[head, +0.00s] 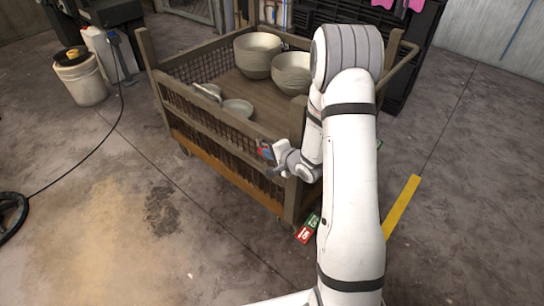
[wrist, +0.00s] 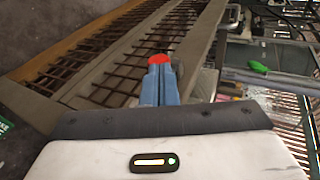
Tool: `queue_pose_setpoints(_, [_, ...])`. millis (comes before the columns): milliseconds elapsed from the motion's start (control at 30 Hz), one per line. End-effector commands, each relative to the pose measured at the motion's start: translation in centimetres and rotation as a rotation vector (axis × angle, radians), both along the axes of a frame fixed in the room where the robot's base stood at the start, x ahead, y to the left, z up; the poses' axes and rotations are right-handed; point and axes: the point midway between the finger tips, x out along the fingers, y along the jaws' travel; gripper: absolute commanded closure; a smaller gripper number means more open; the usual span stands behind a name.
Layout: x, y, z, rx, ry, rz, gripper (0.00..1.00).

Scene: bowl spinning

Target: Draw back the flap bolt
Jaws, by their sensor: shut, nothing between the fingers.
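A wooden-framed crate cart (head: 295,200) with mesh sides stands in the head view. Its near side has an upper mesh flap (head: 215,115) above a lower mesh panel. My gripper (head: 266,152) is at the right end of this near side, close to the corner post. In the wrist view my blue fingers (wrist: 160,82) are together and empty, in front of the crate's mesh side (wrist: 130,50). A red patch shows at their tips; I cannot tell whether it is part of them or behind them. I cannot make out the flap bolt clearly; my gripper may hide it.
Stacked bowls (head: 258,55) and a second stack (head: 291,73) stand inside the crate, with smaller dishes (head: 237,108) nearer the flap. A white bucket (head: 80,80) stands at the left, and a black cable crosses the floor.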

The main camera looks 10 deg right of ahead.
Motion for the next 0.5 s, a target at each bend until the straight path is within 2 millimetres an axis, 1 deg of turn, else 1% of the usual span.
queue_pose_setpoints(33, [0.69, 0.67, 0.16, 0.0, 0.0, 0.004, 1.0])
queue_pose_setpoints(133, [1.42, 1.17, 0.08, 0.001, -0.001, 0.001, 1.0])
queue_pose_setpoints(500, [1.37, 1.12, 0.31, 0.002, -0.004, 0.002, 1.0])
